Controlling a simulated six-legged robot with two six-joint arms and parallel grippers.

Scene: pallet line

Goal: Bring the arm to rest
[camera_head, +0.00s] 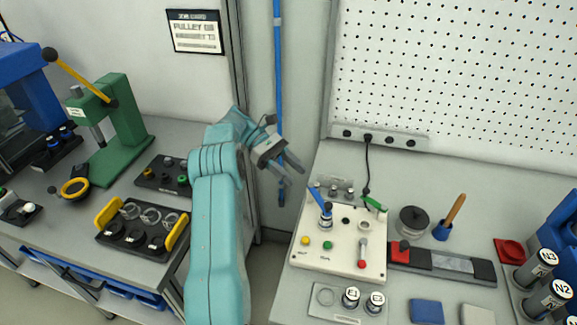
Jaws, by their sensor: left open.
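My left arm, teal, rises from the bottom of the view, bends at the top and points right and down. My left gripper (293,178) is open, with nothing between its fingers. It hangs in front of the wall, over the gap between the two benches, near the left edge of the right bench (400,173). It looks apart from the things on that bench. My right gripper is not in view.
The right bench holds a white panel (340,243) with buttons and a blue-handled tool, a wooden-handled tool (455,210) and labelled cylinders (536,268). The left bench holds a green press (122,125) and a black tray (143,228). A blue pipe (278,70) runs down the wall.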

